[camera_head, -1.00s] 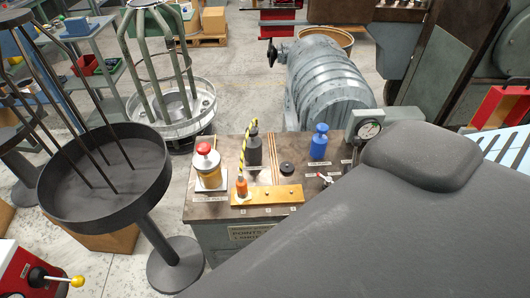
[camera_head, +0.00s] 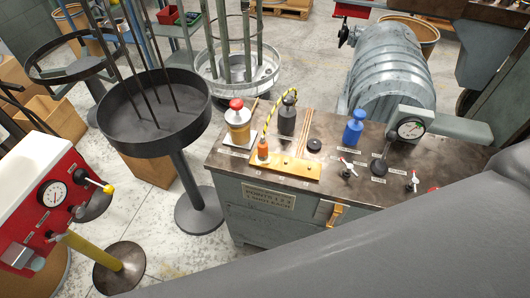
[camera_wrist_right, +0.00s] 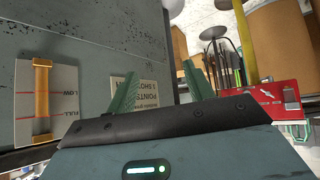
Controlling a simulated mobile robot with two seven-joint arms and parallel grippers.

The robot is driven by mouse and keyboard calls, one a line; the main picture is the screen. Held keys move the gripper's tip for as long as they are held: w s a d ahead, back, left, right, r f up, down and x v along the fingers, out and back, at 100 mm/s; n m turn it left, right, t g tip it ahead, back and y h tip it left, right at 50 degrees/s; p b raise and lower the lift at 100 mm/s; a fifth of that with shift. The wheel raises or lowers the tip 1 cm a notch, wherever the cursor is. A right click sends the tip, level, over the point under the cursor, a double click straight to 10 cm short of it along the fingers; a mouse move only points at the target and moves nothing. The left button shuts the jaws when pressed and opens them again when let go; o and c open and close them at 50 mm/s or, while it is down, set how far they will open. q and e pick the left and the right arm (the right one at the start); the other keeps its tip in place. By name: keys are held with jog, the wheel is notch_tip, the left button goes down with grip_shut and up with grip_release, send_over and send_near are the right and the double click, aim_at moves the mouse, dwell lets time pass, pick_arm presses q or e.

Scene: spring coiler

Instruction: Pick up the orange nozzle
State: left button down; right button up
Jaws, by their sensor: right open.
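The orange nozzle (camera_head: 262,149) stands upright at the left end of a brass block (camera_head: 290,169) on the workbench top (camera_head: 370,181). A yellow-and-black striped hose (camera_head: 268,116) rises from it toward a dark bottle (camera_head: 287,117). In the right wrist view, my right gripper (camera_wrist_right: 160,88) is open and empty, with its two green fingers apart. It is beside the front of the bench cabinet (camera_wrist_right: 80,60), near the points label. The nozzle does not show in that view. My left gripper is in neither view.
A red machine (camera_head: 45,205) is at the lower left. My grey arm covers the lower right.

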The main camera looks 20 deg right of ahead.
jog(key=w+a+r+n+g+y, duration=0.2)
jog(key=w+a+r+n, duration=0.1)
jog(key=w+a+n, duration=0.5)
notch_tip(320, 180, up, 20)
jog(key=n+g+h+b, duration=0.2)
jog(key=n+g+h, duration=0.3)
jog(key=n, duration=2)
send_over(263, 144)
jog(key=s, duration=0.2)
jog(key=shift+w+f, duration=0.1)
jog(key=shift+w, duration=0.1)
jog(key=shift+w+f, duration=0.15)
jog(key=shift+f, duration=1.05)
jog(key=shift+w+f, duration=0.25)
jog(key=shift+f, duration=0.65)
jog(key=shift+w+f, duration=0.3)
jog(key=shift+f, duration=0.55)
jog(key=shift+w+f, duration=0.25)
jog(key=shift+f, duration=0.65)
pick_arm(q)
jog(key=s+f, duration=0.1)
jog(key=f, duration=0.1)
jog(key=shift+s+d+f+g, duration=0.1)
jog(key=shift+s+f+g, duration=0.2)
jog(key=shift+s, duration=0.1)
pick_arm(e)
jog(key=shift+c, duration=0.2)
